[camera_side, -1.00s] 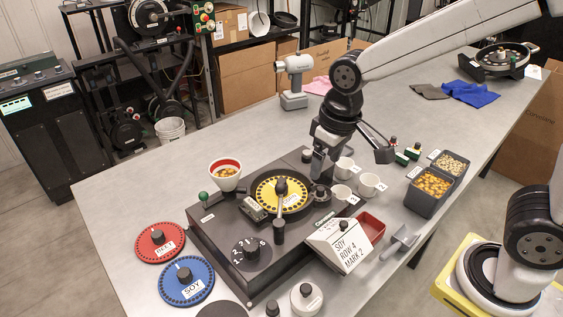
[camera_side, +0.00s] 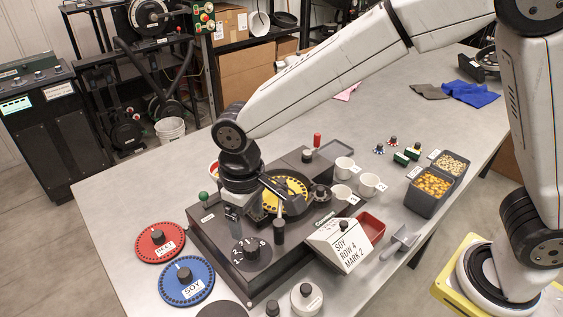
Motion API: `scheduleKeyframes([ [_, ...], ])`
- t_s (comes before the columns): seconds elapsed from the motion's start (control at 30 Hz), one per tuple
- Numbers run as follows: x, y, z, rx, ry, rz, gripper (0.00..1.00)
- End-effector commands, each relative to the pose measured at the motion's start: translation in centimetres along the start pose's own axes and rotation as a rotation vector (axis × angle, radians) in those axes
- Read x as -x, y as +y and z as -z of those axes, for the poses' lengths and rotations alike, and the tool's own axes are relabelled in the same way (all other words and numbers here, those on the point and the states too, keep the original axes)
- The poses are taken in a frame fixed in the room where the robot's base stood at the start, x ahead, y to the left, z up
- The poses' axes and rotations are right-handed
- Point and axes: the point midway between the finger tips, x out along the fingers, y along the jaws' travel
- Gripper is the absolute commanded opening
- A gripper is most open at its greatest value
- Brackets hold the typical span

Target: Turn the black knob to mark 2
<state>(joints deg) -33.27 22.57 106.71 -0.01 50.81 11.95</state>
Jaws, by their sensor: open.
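The black knob (camera_side: 251,253) sits on the front part of the dark seed meter base, inside a ring of white marks. My gripper (camera_side: 238,234) points down just behind the knob, slightly to its left in the picture. Its jaws are open and look empty. I cannot tell whether the fingertips touch the knob. The lower fingers partly cover the back of the mark ring, and which mark the knob points at is too small to tell. A white sign (camera_side: 343,246) reads "SOY ROW 4 MARK 2".
The red plate (camera_side: 147,249) and blue plate (camera_side: 172,290) lie left of the base.

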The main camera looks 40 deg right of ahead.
Motion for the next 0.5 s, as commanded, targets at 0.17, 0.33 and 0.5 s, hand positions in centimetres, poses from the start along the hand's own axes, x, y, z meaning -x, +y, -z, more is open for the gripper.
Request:
scheduleKeyframes([
  [0.17,-0.8,0.0,0.0,-0.001,0.000,0.000,0.83],
  [0.33,-0.9,0.1,0.0,-0.001,0.000,0.000,0.83],
  [0.5,-1.8,0.1,0.0,-0.001,0.000,0.000,0.83],
])
